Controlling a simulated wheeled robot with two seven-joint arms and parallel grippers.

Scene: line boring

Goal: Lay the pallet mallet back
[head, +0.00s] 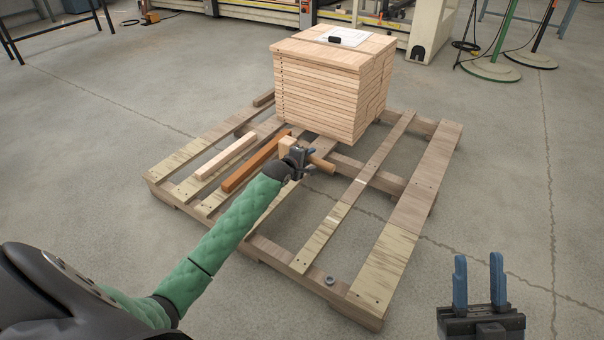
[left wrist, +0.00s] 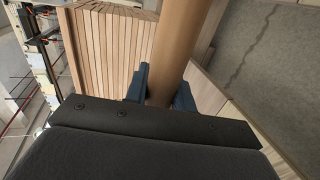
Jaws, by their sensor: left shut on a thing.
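The pallet mallet (head: 322,163) has a pale wooden head and a round tan handle. My left gripper (head: 303,157) is shut on the handle, close to the head, over the slats of the wooden pallet (head: 328,229). In the left wrist view the handle (left wrist: 178,50) runs up between the blue fingers (left wrist: 160,85). I cannot tell whether the mallet touches the pallet. My right gripper (head: 480,280) is at the lower right, fingers apart and empty, away from the pallet.
A stack of boards (head: 325,85) stands at the pallet's back, with a white sheet and a black item on top. A reddish-brown bar (head: 250,166) and a pale bar (head: 226,157) lie left of my left gripper. A small ring (head: 329,280) lies at the front.

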